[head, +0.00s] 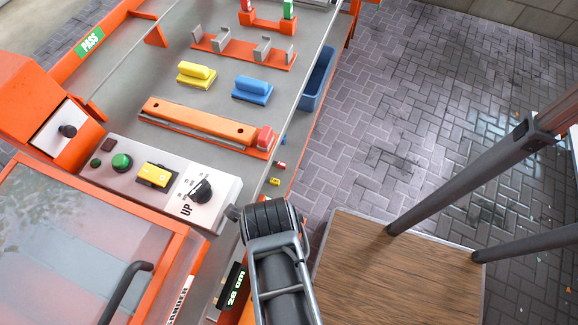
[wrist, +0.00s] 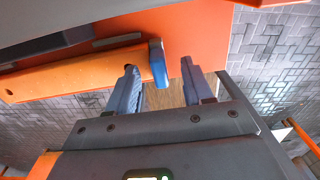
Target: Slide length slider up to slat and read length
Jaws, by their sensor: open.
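In the head view an orange slat (head: 195,119) with dark holes lies in a tray on the grey bench. A red end block (head: 265,138) is at its right end, with little or no gap. In the wrist view an orange slat (wrist: 75,72) ends at a block that looks blue (wrist: 158,63); I cannot tell whether it is the same block. My gripper (wrist: 159,68) is open, its fingertips on either side of that block in the picture; contact is unclear. My gripper's fingers do not show in the head view. A dark display (head: 235,287) seems to read 26 cm.
A control panel (head: 160,180) with a green button, yellow switch and black knob is at the bench's near side. Yellow (head: 196,75) and blue (head: 252,89) blocks stand farther back. A blue bin (head: 318,78) hangs at the right edge. A wooden platform (head: 400,275) is right.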

